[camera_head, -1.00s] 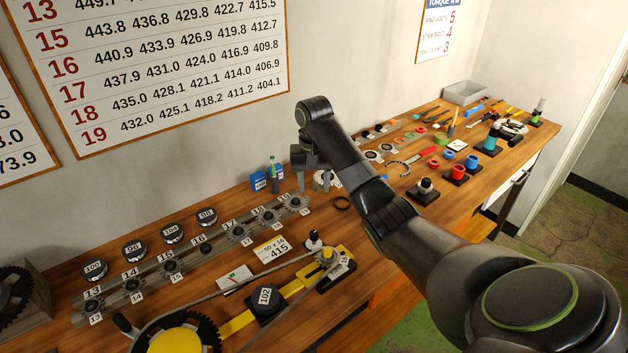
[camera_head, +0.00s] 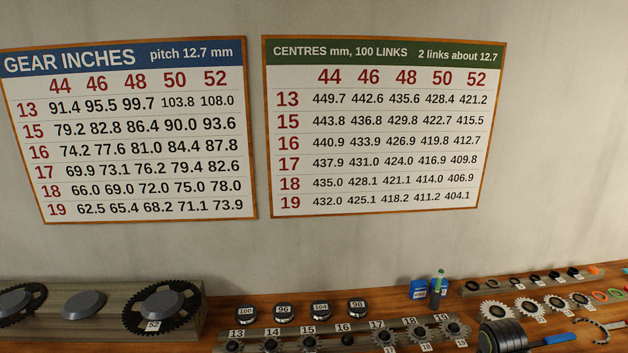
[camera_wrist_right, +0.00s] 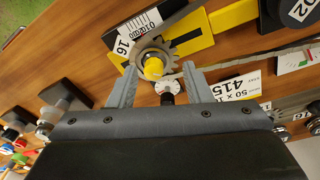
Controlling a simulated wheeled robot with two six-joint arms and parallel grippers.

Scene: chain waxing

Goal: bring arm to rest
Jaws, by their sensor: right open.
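My right gripper (camera_wrist_right: 158,68) is open in the right wrist view, its two grey fingers spread apart. A small sprocket (camera_wrist_right: 151,48) with a yellow cap (camera_wrist_right: 153,68) shows between and beyond the fingertips; I cannot tell the distance to it. A small white-topped knob (camera_wrist_right: 168,86) lies nearer the palm, between the fingers. A chain strand runs from the sprocket. My left gripper is not in view.
The bench carries a row of numbered sprockets (camera_head: 345,340), numbered pucks (camera_head: 283,313), large chainrings on a block (camera_head: 187,287), and blue boxes with a bottle (camera_head: 438,290). A 415 card (camera_wrist_right: 237,86) and yellow bar (camera_wrist_right: 232,16) lie near the right gripper. Two charts hang on the wall.

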